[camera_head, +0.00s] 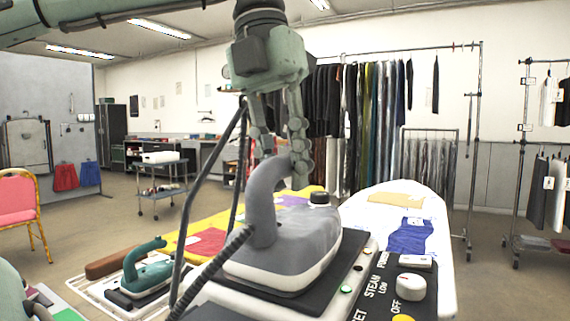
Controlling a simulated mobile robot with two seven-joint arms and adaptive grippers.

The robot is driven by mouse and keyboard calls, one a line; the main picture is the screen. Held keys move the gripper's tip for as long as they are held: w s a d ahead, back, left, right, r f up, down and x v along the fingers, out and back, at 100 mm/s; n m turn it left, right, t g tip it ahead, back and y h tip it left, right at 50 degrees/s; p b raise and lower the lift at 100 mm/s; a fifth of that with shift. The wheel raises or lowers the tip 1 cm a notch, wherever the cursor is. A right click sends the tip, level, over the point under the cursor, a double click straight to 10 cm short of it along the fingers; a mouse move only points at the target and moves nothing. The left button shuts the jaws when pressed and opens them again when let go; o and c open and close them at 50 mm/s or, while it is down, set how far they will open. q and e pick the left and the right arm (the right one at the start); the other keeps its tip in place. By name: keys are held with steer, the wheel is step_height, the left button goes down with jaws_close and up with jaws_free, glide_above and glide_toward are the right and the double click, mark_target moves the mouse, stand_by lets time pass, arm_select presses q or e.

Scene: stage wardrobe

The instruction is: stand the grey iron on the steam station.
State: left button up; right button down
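The grey iron (283,244) sits flat, sole down, over the dark top of the steam station (345,275); its sole looks level with the plate, though contact underneath is hidden. A dark hose rises from its rear. My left gripper (281,165) comes down from above, with one finger on each side of the iron's upright, curved handle. The handle fills the gap between the fingers, and the left fingertip is partly hidden behind it. The station's panel shows STEAM lettering and a white knob (411,287). My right gripper is not in view.
A white ironing board (436,240) with cloth patches lies behind the station. Open floor lies at left.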

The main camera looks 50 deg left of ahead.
arm_select(q)
steer(key=o, duration=0.4)
steer(key=shift+o, duration=0.2)
steer(key=shift+r, duration=0.15)
step_height(320, 180, up, 12)
steer(key=a, duration=0.2)
steer(key=shift+s, duration=0.35)
